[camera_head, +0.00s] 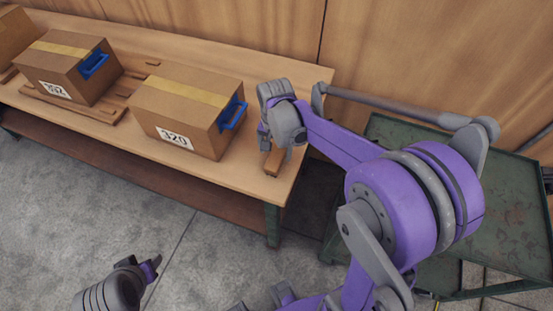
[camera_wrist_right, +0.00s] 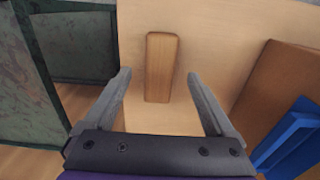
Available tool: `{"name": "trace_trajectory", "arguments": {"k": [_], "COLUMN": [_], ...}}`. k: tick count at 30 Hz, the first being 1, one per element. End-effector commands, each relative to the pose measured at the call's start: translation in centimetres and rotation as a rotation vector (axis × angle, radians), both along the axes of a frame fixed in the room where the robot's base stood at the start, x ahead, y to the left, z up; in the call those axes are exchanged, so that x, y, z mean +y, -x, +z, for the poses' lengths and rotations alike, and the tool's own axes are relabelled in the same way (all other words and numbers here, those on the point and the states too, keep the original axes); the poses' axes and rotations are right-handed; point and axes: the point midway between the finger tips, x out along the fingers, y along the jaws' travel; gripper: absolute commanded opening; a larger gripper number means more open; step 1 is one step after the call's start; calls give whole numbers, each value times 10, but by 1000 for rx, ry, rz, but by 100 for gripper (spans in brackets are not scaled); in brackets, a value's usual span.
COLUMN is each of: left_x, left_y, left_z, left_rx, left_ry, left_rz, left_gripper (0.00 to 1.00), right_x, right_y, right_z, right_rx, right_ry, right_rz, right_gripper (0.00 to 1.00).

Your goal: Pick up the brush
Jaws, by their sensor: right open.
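The brush shows as a plain wooden block on the wooden table, near its right end. In the head view its lower end (camera_head: 273,164) sticks out below my right gripper (camera_head: 268,142), which hides the rest. In the right wrist view the brush (camera_wrist_right: 161,66) lies lengthwise between the two fingertips of my right gripper (camera_wrist_right: 158,76), with a gap on each side. The right gripper is open and empty; its exact height above the table is unclear. Bristles cannot be made out. My left gripper (camera_head: 152,268) is low at the left, over the floor, away from the table.
A cardboard box (camera_head: 190,115) marked 320, with a blue handle (camera_head: 232,114), stands left of the brush. Another box (camera_head: 68,67) is further left, by wooden slats. A green metal cart (camera_head: 515,215) stands right of the table. The wooden wall is behind.

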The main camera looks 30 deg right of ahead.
Motion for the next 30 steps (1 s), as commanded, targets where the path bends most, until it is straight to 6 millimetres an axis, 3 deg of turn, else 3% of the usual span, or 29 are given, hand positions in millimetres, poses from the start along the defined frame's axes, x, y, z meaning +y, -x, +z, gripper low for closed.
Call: {"name": "trace_trajectory", "arguments": {"k": [9,17,20,30], "left_x": [0,0,0,0], "left_y": [0,0,0,0], "left_z": [-1,-1,-1,-1], "left_rx": [1,1,1,1], "left_ry": [0,0,0,0], "left_rz": [0,0,0,0], "left_gripper": [50,50,50,50], "right_x": [-3,-3,-3,-3], "right_y": [-3,-2,-2,-2], "right_z": [-43,-46,-46,-45], "right_rx": [0,-1,-1,-1], "right_ry": [0,-1,1,-1], "right_rz": [1,1,1,1], "right_gripper": [90,90,76,14]}}
